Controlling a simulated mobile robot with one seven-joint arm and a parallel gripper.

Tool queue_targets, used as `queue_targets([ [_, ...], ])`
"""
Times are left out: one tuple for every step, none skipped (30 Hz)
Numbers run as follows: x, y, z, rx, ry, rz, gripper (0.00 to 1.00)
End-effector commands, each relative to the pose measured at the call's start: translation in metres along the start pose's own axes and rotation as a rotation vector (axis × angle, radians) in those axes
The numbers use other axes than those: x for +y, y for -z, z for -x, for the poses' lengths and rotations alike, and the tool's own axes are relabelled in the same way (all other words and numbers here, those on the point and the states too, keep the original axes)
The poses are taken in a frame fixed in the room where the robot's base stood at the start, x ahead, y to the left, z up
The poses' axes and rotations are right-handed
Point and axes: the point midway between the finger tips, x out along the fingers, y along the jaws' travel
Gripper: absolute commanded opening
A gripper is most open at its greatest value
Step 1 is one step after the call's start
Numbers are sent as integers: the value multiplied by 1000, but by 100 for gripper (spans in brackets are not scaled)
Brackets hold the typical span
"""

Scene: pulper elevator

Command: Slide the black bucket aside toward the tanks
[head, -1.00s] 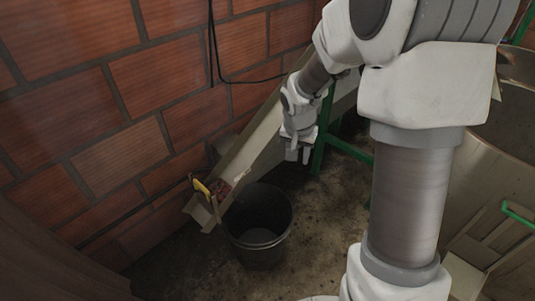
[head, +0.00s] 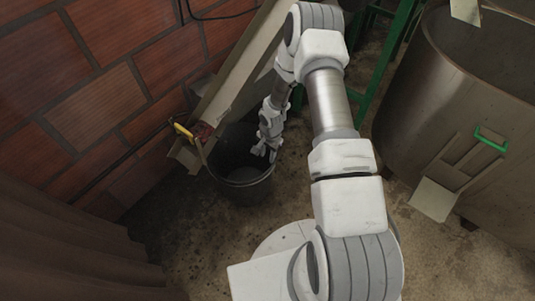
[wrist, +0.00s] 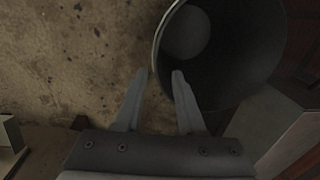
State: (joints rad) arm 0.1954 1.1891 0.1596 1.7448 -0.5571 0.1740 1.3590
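The black bucket (head: 245,192) stands upright on the floor under the low end of a sloping chute. My gripper (head: 264,153) is at the bucket's right rim in the head view, pointing down. In the wrist view the bucket (wrist: 235,75) fills the upper right, and my gripper (wrist: 158,76) is open with its fingers apart. The bucket's rim runs down toward the gap between the fingertips. One finger overlaps the bucket's opening and the other is over the floor outside. I cannot tell whether either finger touches the wall. A large metal tank (head: 455,95) stands at the right.
The chute (head: 232,75) slopes down from the upper right, with a yellow-handled part (head: 183,131) at its low end. A brick wall (head: 95,85) is on the left. A green frame (head: 378,70) stands behind my arm. Bare floor (head: 195,245) lies in front of the bucket.

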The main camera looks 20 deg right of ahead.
Motion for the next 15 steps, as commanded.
queue_targets([
  [1,-1,-2,-3,0,-3,39],
  [1,-1,-3,-3,0,-4,39],
  [1,-1,-3,-3,0,-5,39],
  [1,-1,-3,-3,1,-5,39],
  [1,-1,-3,-3,1,-5,39],
  [1,-1,-3,-3,1,-4,39],
  [1,-1,-3,-3,1,-4,39],
  [1,-1,-3,-3,1,-4,39],
  [1,-1,-3,-3,0,-4,39],
  [1,-1,-3,-3,0,-4,39],
  [1,-1,-4,-3,0,-4,39],
  [1,-1,-5,-3,0,-4,39],
  [1,-1,-6,-3,0,-3,39],
  [1,-1,-8,-3,0,-3,39],
  [1,-1,-12,-3,0,-3,39],
])
